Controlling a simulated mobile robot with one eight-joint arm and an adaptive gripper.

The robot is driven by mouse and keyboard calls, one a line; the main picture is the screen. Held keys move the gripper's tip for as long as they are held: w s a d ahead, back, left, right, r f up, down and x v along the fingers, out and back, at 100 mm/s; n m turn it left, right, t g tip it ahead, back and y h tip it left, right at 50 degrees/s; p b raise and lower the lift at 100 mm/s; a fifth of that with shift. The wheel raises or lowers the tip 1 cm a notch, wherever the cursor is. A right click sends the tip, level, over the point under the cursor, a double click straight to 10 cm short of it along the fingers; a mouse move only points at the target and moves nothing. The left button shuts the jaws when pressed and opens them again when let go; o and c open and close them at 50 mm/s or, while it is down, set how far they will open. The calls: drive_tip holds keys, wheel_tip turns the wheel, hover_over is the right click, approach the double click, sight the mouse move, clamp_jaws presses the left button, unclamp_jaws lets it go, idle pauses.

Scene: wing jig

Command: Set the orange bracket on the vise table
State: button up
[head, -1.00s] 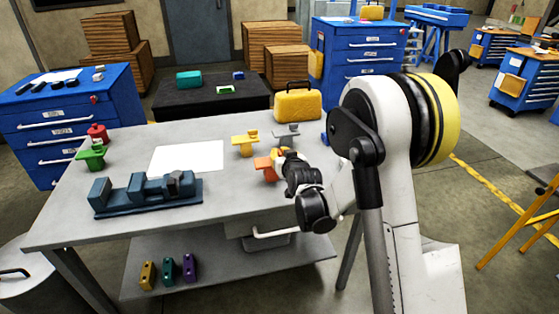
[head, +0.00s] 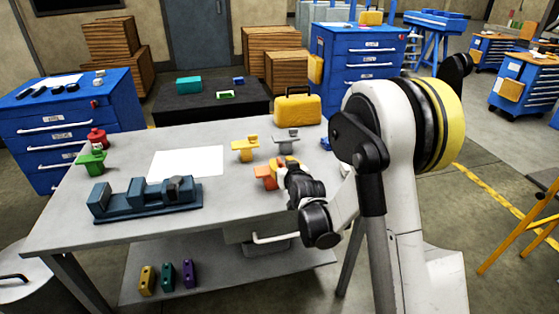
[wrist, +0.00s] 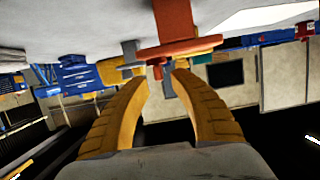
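The orange bracket (head: 264,173) is on the right part of the grey worktable (head: 100,232). My gripper (head: 281,165) is right beside it, partly covering it from the head camera. In the wrist view, the bracket's flat plate (wrist: 190,48) lies across the top centre, just beyond the fingertips. My two yellow fingers (wrist: 160,77) are apart there, with a small orange part of the bracket showing between their tips. I cannot tell whether they touch it. A dark blue vise (head: 145,198) sits at the table's front left.
A yellow bracket (head: 245,147) and a grey bracket (head: 286,141) stand just behind the orange one. A yellow case (head: 297,106) is at the back edge. A green bracket (head: 92,161) and a red object (head: 97,138) are far left. Bare tabletop lies around a white sheet (head: 187,162).

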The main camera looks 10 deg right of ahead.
drive_tip(key=s+r+g+p, duration=0.1)
drive_tip(key=s+r, duration=0.2)
drive_tip(key=s, duration=0.4)
drive_tip(key=s+a+r+g, duration=0.1)
drive_tip(key=s+r, duration=0.3)
drive_tip(key=s, duration=0.2)
drive_tip(key=s+r+g+p, duration=0.1)
drive_tip(key=s+r+g, duration=0.15)
drive_tip(key=s, duration=0.45)
drive_tip(key=s+r+g, duration=0.1)
drive_tip(key=s+g, duration=0.2)
drive_tip(key=s, duration=1.6)
